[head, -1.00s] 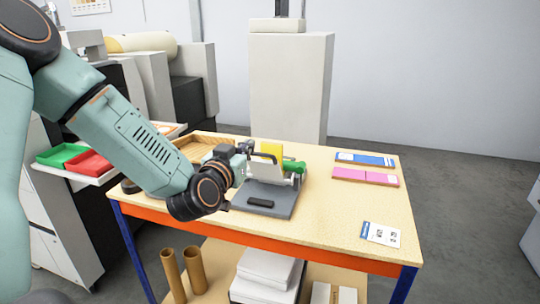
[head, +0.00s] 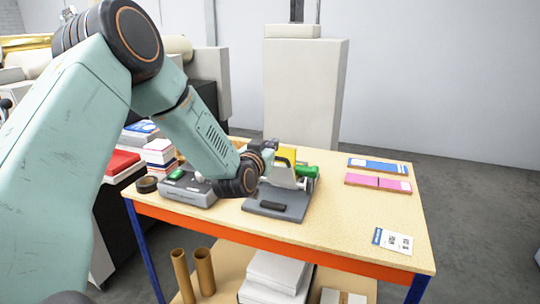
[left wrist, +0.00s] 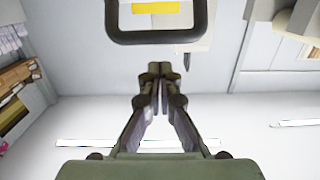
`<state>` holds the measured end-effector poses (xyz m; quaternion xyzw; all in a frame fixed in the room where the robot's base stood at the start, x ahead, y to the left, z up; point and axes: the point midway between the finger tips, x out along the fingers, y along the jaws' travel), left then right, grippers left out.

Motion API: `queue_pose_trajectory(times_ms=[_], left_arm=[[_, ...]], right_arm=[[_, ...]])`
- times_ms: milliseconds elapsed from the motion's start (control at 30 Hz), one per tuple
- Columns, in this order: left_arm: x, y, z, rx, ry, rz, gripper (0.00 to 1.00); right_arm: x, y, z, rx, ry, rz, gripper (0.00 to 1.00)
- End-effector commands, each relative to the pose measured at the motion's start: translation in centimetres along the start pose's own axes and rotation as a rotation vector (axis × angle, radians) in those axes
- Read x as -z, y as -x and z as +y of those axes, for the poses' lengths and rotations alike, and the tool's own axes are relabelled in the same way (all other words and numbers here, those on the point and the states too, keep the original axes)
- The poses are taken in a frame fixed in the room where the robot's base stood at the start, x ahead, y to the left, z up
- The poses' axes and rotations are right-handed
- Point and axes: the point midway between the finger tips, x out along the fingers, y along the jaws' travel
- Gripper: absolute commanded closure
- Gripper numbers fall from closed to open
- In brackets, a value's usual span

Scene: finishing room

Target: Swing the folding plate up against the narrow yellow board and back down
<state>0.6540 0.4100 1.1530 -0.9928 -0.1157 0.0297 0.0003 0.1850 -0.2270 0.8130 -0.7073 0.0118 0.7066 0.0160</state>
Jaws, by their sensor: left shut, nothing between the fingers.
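The device with a grey base (head: 283,202) stands on the workbench. Its pale folding plate (head: 284,176) stands up steeply from the base, in front of the narrow yellow board (head: 287,153), which is partly covered. A green part (head: 306,171) is at its right side. My left gripper (head: 270,146) is at the left of the plate, partly hidden by its own wrist. In the left wrist view the fingers (left wrist: 160,70) are together and empty. A dark bar-shaped handle (left wrist: 155,38) lies just beyond the tips, apart from them in the picture, with a yellow strip (left wrist: 155,7) past it.
A grey box-like device (head: 187,190) and a dark roll (head: 147,184) stand left on the bench (head: 350,225). Blue (head: 378,165) and pink (head: 378,182) packs and a white card (head: 393,241) lie at the right. The front right of the bench is mostly clear.

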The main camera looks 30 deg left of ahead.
Motion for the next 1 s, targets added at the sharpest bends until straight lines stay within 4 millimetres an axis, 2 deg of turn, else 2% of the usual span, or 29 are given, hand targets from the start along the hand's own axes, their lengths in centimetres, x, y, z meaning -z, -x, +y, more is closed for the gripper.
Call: queue_pose_trajectory(times_ms=[100, 267, 1000], left_arm=[[-1.5, 0.6, 0.1, -0.001, 0.0, -0.003, 1.0], [-2.3, 1.0, 0.1, 0.0, 0.0, 0.0, 1.0], [-2.6, 1.1, 0.4, 0.0, 0.0, 0.015, 1.0]], right_arm=[[0.0, 0.1, 0.0, 0.0, 0.0, 0.0, 0.72], [0.0, 0.1, 0.0, 0.0, 0.0, 0.0, 0.72], [0.0, -0.6, 0.0, 0.0, 0.0, 0.0, 0.72]])
